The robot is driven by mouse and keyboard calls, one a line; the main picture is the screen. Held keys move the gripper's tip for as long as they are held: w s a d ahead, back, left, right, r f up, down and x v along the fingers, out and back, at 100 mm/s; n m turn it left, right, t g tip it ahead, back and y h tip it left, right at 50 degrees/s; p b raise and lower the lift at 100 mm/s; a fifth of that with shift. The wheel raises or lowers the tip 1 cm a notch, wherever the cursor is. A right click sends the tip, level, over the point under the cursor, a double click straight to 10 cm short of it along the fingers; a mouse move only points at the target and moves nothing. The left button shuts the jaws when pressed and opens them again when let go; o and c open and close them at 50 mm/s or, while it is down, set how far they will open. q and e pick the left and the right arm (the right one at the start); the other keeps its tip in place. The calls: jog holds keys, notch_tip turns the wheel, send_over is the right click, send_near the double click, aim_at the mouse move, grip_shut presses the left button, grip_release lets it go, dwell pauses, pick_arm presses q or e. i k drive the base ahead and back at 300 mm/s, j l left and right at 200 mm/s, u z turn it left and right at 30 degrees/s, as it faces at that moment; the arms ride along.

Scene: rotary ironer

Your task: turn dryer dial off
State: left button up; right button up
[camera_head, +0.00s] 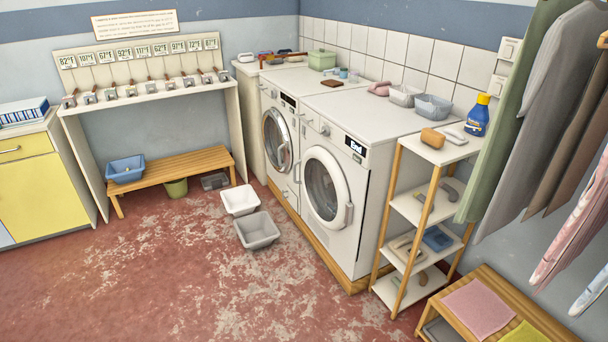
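Two white front-loading machines stand side by side on a wooden plinth against the tiled wall. The nearer machine (335,187) has a shut round door, a display (355,148) reading "End", and a small pale dial (325,129) on its upper front panel. The farther machine (279,140) has a shut round door, a dark display (288,99) and a small knob (273,93). I cannot tell from labels which one is the dryer. The dial's setting is too small to read. Neither of my grippers is in view.
A white basin (240,201) and a grey basin (257,230) lie on the floor before the machines. A narrow shelf rack (410,208) stands to the right, with hanging clothes (545,110) beyond. A wooden bench (170,170) is at the back. The red floor at front left is clear.

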aim_at(325, 129)
jog(key=i+j+z, duration=0.1)
jog(key=i+z, duration=0.25)
jog(key=i+j+z, duration=0.3)
jog(key=i+j, duration=0.35)
jog(key=i, duration=0.15)
jog(key=i+j+u, duration=0.1)
jog(key=i+j, duration=0.25)
jog(key=i, duration=0.15)
jog(key=i+j, duration=0.3)
jog(key=i, duration=0.2)
jog(key=i+j+u, duration=0.15)
jog(key=i+j, duration=0.15)
jog(key=i, duration=0.2)
